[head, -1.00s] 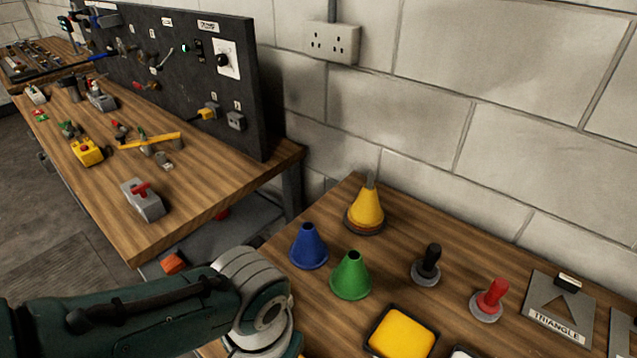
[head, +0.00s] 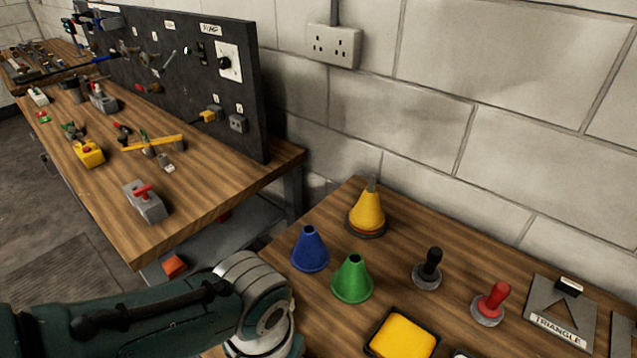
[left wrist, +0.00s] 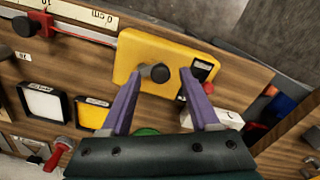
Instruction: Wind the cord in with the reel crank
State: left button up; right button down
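A yellow box (left wrist: 197,67) with a round black knob (left wrist: 158,73) on a grey base is in the left wrist view; it looks like the reel and its crank. A thin red cord (left wrist: 85,39) runs from the box's left side to a black and red piece by a white scale (left wrist: 85,12). My left gripper (left wrist: 161,75) has its purple fingers apart, one on each side of the knob, with gaps showing. Whether they are at knob height I cannot tell. In the head view only my left arm shows; its gripper is out of frame. My right gripper is in neither view.
Blue (head: 310,248), green (head: 352,278) and yellow (head: 367,208) cones, black (head: 428,268) and red (head: 489,303) handled stamps and a triangle stencil (head: 560,310) stand on the near bench. A cluttered second bench (head: 215,180) with a black panel (head: 190,75) is at left.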

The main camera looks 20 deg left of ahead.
pick_arm(q)
notch_tip(320, 180, up, 10)
jog(key=p, duration=0.5)
dwell(0.3)
